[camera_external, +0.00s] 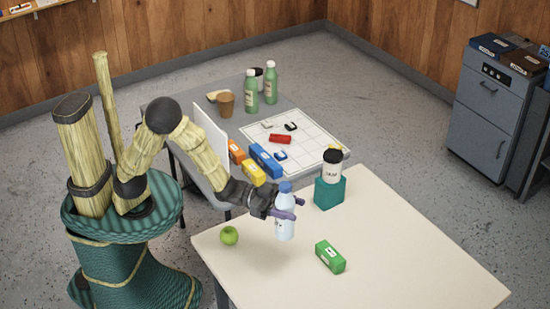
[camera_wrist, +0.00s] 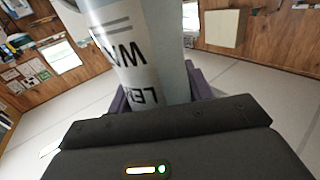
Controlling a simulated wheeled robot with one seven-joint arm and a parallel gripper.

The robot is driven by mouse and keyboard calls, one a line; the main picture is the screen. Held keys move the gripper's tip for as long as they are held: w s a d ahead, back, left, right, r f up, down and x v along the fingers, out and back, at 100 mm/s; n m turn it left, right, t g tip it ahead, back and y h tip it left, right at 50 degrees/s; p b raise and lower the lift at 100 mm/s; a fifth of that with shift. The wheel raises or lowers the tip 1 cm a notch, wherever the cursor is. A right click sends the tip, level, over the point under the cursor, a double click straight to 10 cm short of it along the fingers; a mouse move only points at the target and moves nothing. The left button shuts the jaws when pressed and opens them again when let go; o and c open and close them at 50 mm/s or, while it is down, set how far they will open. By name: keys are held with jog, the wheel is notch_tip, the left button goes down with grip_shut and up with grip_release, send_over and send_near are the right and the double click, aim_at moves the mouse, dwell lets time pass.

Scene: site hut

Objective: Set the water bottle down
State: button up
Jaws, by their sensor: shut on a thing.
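The water bottle (camera_external: 285,226) is clear and pale with a blue cap, and it is upright over the left part of the cream table (camera_external: 400,245). My gripper (camera_external: 287,208) is shut on its upper part, below the cap. I cannot tell whether its base touches the tabletop or hangs just above it. In the wrist view the bottle (camera_wrist: 140,45) fills the upper middle, with dark label lettering upside down. The purple fingers of my gripper (camera_wrist: 160,95) show on either side of it, and its base is out of that view.
On the cream table, a green apple (camera_external: 229,236) lies left of the bottle and a green box (camera_external: 330,256) to its right. The table's right part is clear.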

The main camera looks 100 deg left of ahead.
jog(key=d+m+g+h+b, duration=0.1)
jog(key=d+m+h, duration=0.1)
jog(key=d, duration=1.2)
jog(key=shift+r+h, duration=0.3)
jog(key=shift+h, duration=0.5)
jog(key=shift+w, duration=0.1)
notch_tip(320, 180, down, 6)
jog(key=b, duration=0.1)
jog(key=shift+f, duration=0.15)
notch_tip(320, 180, down, 4)
jog(key=shift+r+b, duration=0.1)
jog(key=shift+b, duration=0.3)
jog(key=shift+a, duration=0.1)
